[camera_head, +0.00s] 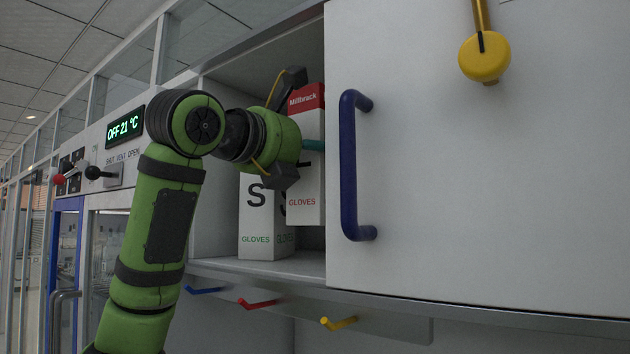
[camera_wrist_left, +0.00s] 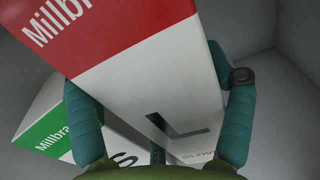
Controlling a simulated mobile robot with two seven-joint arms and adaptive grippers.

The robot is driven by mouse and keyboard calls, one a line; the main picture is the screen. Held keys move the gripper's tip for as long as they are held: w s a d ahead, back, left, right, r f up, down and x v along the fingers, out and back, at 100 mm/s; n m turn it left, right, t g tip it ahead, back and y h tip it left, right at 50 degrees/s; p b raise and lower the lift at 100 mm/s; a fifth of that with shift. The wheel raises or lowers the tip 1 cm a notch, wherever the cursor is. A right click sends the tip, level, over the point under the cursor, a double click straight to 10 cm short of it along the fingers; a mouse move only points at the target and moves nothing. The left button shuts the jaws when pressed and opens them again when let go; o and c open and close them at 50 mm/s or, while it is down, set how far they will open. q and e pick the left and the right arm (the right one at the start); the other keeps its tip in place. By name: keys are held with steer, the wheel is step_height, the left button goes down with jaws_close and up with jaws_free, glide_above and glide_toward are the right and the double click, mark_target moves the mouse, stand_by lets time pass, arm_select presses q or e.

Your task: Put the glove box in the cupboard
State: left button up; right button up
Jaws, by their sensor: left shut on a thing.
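A white glove box with a red top (camera_head: 307,186) marked Millbrack hangs upright inside the open part of the cupboard (camera_head: 225,258). Its bottom edge looks raised above the shelf. My left gripper (camera_head: 312,145) reaches in from the left and is shut on this box. My right gripper is not in view.
A white door panel (camera_head: 480,180) with a blue handle (camera_head: 349,165) covers the cupboard's right side. A yellow knob (camera_head: 484,57) is at its top. Blue, red and yellow hooks (camera_head: 258,303) stick out below the shelf. A display and levers (camera_head: 104,173) are at the left.

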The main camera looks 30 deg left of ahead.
mark_target(311, 182)
arm_select(q)
steer(key=shift+s+a+f, duration=0.1)
steer(key=shift+a+f, duration=0.1)
steer(key=shift+f, duration=0.8)
step_height(311, 182, down, 2)
steer(key=shift+s, duration=0.1)
steer(key=shift+d+f+p, duration=0.15)
steer(key=shift+f+p, duration=0.05)
steer(key=shift+p, duration=0.35)
steer(key=shift+w+f, duration=0.2)
steer(key=shift+w, duration=0.05)
steer(key=shift+w+f, duration=0.1)
steer(key=shift+f, duration=0.2)
steer(key=o, duration=1.4)
